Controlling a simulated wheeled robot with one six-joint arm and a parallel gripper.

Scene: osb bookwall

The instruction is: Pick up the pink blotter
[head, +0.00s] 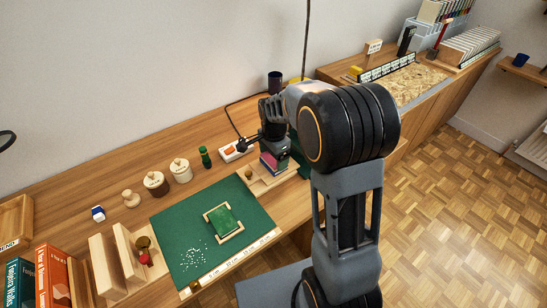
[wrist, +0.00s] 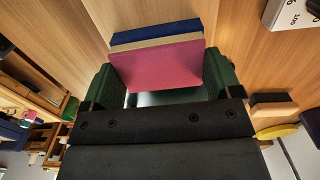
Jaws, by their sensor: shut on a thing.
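The pink blotter (wrist: 158,66) fills the space between the green-padded fingers of my gripper (wrist: 163,78) in the wrist view. The fingers are shut on it from both sides. A cream layer and a blue layer (wrist: 155,32) show along its far edge; I cannot tell whether they are part of it. In the head view my gripper (head: 275,148) points down at the back of the desk, and the pink blotter (head: 269,162) shows just below it, over a small wooden tray (head: 265,185). My arm hides part of this spot, and I cannot tell whether the blotter touches the tray.
Books (head: 52,277) are at far left. Open floor is at right.

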